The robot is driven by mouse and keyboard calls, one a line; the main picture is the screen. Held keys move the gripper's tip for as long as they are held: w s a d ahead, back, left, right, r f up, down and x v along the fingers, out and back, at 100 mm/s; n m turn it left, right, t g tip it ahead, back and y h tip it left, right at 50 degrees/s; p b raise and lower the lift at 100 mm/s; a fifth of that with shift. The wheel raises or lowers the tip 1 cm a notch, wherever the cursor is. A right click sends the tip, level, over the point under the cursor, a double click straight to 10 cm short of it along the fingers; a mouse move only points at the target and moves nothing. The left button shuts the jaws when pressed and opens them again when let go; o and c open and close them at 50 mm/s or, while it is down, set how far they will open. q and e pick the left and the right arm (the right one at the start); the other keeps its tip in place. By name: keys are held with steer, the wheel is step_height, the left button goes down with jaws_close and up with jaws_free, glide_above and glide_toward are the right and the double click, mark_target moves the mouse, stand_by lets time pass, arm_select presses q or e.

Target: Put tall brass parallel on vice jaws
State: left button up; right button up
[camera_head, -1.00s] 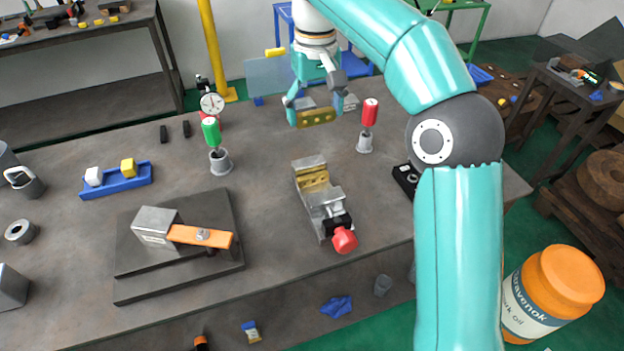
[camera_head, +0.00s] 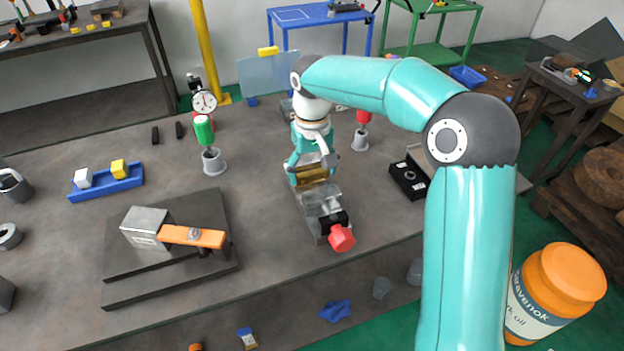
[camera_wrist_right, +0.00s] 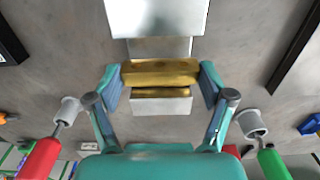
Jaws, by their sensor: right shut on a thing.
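The tall brass parallel (camera_head: 313,176) is held level between the fingers of my right gripper (camera_head: 311,171), right over the steel vice (camera_head: 322,203). In the right wrist view the parallel (camera_wrist_right: 160,73) spans crosswise between both fingertips. A second brass piece (camera_wrist_right: 160,92) shows at the vice jaw (camera_wrist_right: 160,106) beside it. From these views I cannot tell whether the held parallel touches the jaws. The vice's red handle knob (camera_head: 341,238) points toward the bench's front edge. My left gripper is out of view.
A green-handled tool (camera_head: 203,130) and a red-handled tool (camera_head: 363,118) stand in grey holders on either side behind the vice. A black box (camera_head: 408,180) lies to its right. A dark plate (camera_head: 215,265) with a steel block and orange bar lies left.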

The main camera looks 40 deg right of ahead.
mark_target(312, 172)
steer(key=shift+f, duration=1.45)
steer(key=o, duration=1.2)
steer(key=shift+f, duration=0.1)
steer(key=shift+o, duration=0.2)
step_height(312, 172, up, 11)
steer(key=shift+r+p, duration=0.1)
steer(key=shift+p, duration=0.4)
steer(key=shift+r, duration=0.55)
